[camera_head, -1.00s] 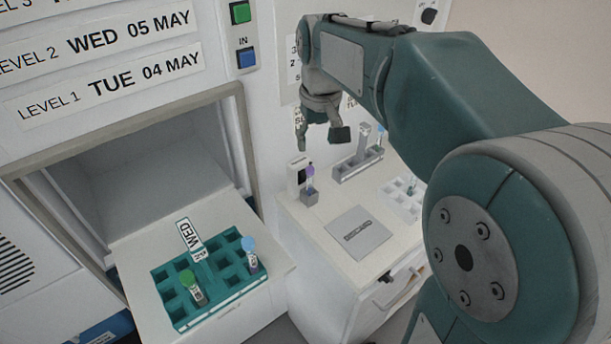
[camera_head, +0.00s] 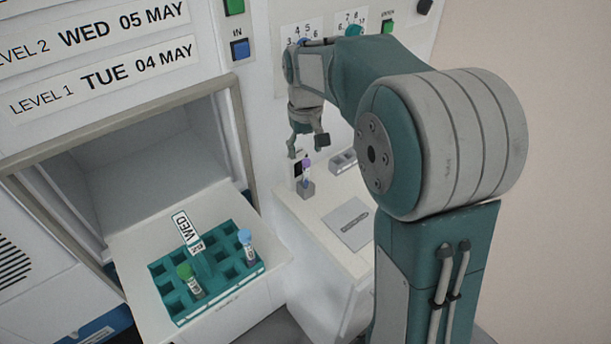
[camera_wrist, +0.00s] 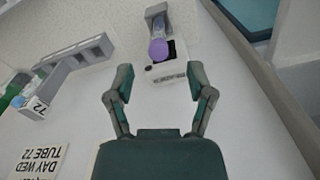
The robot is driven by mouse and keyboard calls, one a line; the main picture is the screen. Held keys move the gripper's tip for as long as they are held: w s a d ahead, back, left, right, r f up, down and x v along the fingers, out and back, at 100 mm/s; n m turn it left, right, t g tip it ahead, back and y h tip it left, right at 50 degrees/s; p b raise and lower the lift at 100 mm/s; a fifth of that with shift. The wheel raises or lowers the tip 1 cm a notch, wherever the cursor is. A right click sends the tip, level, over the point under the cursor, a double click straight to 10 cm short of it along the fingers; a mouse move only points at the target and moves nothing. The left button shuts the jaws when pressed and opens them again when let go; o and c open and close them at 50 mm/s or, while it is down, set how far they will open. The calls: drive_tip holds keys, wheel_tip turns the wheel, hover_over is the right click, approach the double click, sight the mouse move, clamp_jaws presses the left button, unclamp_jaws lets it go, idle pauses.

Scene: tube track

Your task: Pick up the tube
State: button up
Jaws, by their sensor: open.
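A tube with a purple cap (camera_head: 306,164) stands upright in a small grey holder (camera_head: 308,190) on the white counter. In the wrist view its purple cap (camera_wrist: 159,50) shows beyond my fingertips, centred between them. My gripper (camera_head: 306,147) is open and empty, pointing down just above this tube. In the wrist view my gripper (camera_wrist: 156,78) has its two fingers spread wide, apart from the tube. A green-capped tube (camera_head: 189,280) and a blue-capped tube (camera_head: 247,244) stand in a teal rack with a WED label.
The teal rack (camera_head: 215,302) sits on a pulled-out white tray at left. A grey multi-slot holder (camera_wrist: 70,65) stands beside the purple-capped tube. A grey labelled plate (camera_head: 347,223) lies on the counter. The panel wall rises close behind my gripper.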

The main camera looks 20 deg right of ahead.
sight(306, 159)
wheel_tip(306, 159, down, 4)
drive_tip(key=shift+f, duration=0.2)
clamp_jaws()
drive_tip(key=shift+r, duration=0.1)
drive_tip(key=shift+r, duration=0.3)
wheel_tip(306, 159, up, 2)
drive_tip(key=shift+r, duration=0.1)
drive_tip(key=s+r, duration=1)
drive_tip(key=s, duration=0.4)
drive_tip(key=shift+w, duration=0.1)
